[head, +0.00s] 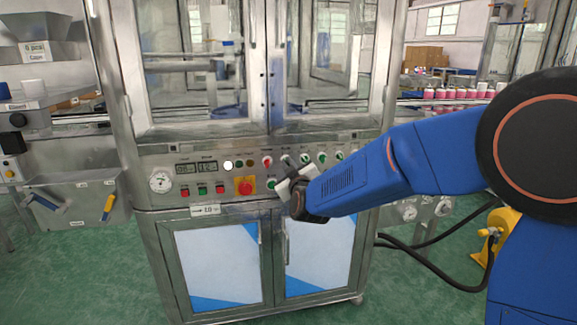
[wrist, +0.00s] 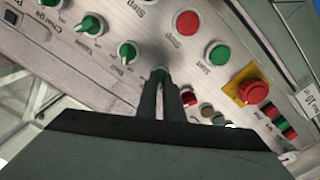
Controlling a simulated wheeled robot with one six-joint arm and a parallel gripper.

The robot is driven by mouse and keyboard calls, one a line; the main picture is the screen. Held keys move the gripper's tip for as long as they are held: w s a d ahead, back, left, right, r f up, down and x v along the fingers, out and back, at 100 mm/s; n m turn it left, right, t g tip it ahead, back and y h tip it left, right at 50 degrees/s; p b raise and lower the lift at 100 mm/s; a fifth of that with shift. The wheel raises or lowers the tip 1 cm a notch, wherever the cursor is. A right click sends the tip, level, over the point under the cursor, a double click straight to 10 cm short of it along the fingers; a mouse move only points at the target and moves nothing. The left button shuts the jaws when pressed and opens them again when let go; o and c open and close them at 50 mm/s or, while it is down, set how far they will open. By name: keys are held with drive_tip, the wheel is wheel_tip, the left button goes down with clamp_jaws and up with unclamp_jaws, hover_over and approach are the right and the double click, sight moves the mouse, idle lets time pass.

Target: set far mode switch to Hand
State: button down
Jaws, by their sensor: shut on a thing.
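My gripper (wrist: 163,82) is shut at the control panel (wrist: 112,65), its fingertips around a small green switch knob (wrist: 160,72). The fingers hide most of that knob, so its pointer direction cannot be told. In the head view my gripper (head: 289,170) is at the panel's upper row, left of the free green knobs (head: 322,157). Which knob is the far mode switch cannot be read.
A red emergency stop (wrist: 254,91) on a yellow plate, a red button (wrist: 187,22) and a green button (wrist: 217,55) are close to my fingers. The machine's glazed frame (head: 260,70) rises above the panel. Cabinet doors (head: 215,262) are below.

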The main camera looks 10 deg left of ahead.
idle(0.3)
drive_tip(key=c, duration=1.9)
unclamp_jaws()
drive_tip(key=shift+s, duration=0.15)
drive_tip(key=v, duration=1.7)
